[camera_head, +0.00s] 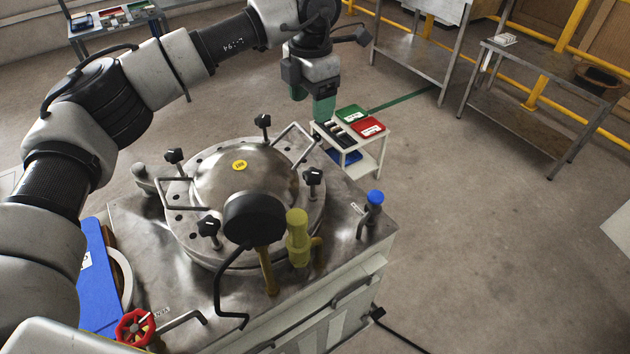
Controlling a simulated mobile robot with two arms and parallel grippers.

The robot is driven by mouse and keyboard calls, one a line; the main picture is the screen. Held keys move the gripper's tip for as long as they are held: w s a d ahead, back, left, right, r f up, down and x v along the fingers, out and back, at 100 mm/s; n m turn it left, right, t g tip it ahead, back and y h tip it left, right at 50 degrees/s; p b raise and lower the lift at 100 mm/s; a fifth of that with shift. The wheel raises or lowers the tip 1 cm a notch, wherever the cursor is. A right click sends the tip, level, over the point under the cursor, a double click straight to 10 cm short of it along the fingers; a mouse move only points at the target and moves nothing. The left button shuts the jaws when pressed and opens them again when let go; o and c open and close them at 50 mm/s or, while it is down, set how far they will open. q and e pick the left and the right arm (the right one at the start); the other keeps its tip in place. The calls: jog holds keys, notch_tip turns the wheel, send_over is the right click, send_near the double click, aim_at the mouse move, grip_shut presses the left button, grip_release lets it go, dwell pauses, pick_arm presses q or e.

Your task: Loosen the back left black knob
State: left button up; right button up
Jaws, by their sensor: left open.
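A round metal lid (240,180) with a yellow label sits on a steel bench (150,270). Black knobs stand around its rim: the back left knob (174,156), a back knob (263,121), a right knob (314,176) and a front left knob (208,227). All look upright. My left arm arches over from the left. Its gripper (311,102), with green fingertips, points down beyond the back right of the lid in the picture. It is open, empty and apart from every knob, well to the right of the back left one. My right gripper is out of view.
Bent metal handles, a large black round part (254,218), a yellow valve (298,238) and a blue-topped valve (374,212) rise around the lid. A red handwheel (134,327) is at the front left. A small white cart (372,160) with coloured trays stands behind.

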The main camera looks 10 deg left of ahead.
pick_arm(q)
jog(key=b, duration=0.6)
send_over(313, 173)
notch_tip(313, 173, down, 8)
notch_tip(313, 173, down, 12)
jog(key=shift+r, duration=0.15)
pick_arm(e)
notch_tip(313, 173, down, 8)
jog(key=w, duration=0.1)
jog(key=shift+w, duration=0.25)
pick_arm(q)
jog(key=c, duration=0.9)
